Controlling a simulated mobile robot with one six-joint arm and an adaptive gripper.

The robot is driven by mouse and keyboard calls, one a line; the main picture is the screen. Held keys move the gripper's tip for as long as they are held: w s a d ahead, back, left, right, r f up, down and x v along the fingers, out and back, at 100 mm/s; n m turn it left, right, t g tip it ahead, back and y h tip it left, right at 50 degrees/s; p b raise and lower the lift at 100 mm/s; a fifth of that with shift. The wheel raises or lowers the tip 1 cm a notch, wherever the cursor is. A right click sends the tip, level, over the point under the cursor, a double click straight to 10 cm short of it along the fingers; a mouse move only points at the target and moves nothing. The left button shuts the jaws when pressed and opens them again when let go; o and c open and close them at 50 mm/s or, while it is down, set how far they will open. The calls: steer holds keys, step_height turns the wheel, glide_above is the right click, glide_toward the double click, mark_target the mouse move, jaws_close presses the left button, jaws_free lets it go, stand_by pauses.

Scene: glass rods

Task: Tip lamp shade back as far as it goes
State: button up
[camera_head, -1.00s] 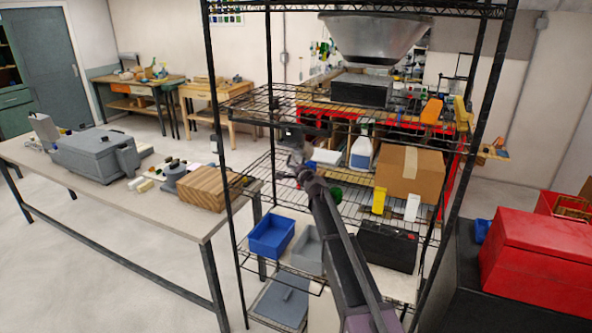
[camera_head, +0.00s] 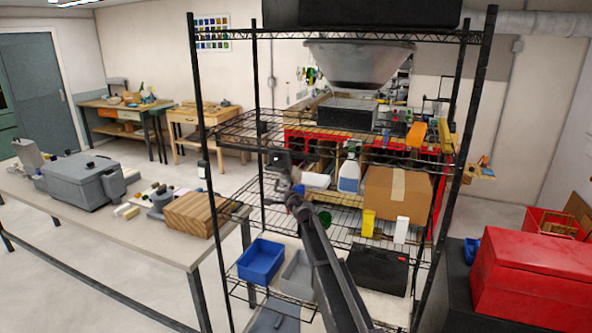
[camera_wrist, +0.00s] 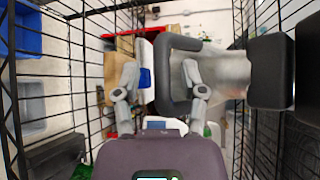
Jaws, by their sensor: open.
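I cannot make out with certainty which thing is the lamp shade. In the wrist view, a dark grey U-shaped frame (camera_wrist: 163,78) lies in front of my gripper (camera_wrist: 160,74), across the space between its fingers. The fingers are spread apart, with nothing clearly held. Whether they touch the frame cannot be told. In the head view, my gripper (camera_head: 293,186) is small, beside a dark shape (camera_head: 277,159) at the left side of the wire rack.
The black wire rack's posts (camera_head: 207,140) and shelves surround my arm closely. A spray bottle (camera_head: 349,175) and a cardboard box (camera_head: 397,196) are to the right. A blue bin (camera_head: 261,261) sits low. A long table (camera_head: 150,246) stands left; a red toolbox (camera_head: 530,281) is right.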

steer(key=s+d+f+n+g+h+b, duration=0.1)
steer(key=s+d+f+n+g, duration=0.3)
steer(key=s, duration=1.2)
steer(key=s+d+f+n+g+h+b, duration=0.1)
steer(key=s+d+f+n+g+h, duration=0.2)
steer(key=s+d+f, duration=0.6)
steer(key=s+d+f+n+g+h+b, duration=0.2)
steer(key=s+d+f+n+g, duration=0.5)
steer(key=s, duration=1.5)
steer(key=d+h, duration=0.1)
steer(key=d, duration=0.4)
steer(key=shift+s+d+f+g, duration=0.15)
steer(key=shift+s+d+g, duration=0.15)
steer(key=shift+d+g, duration=0.1)
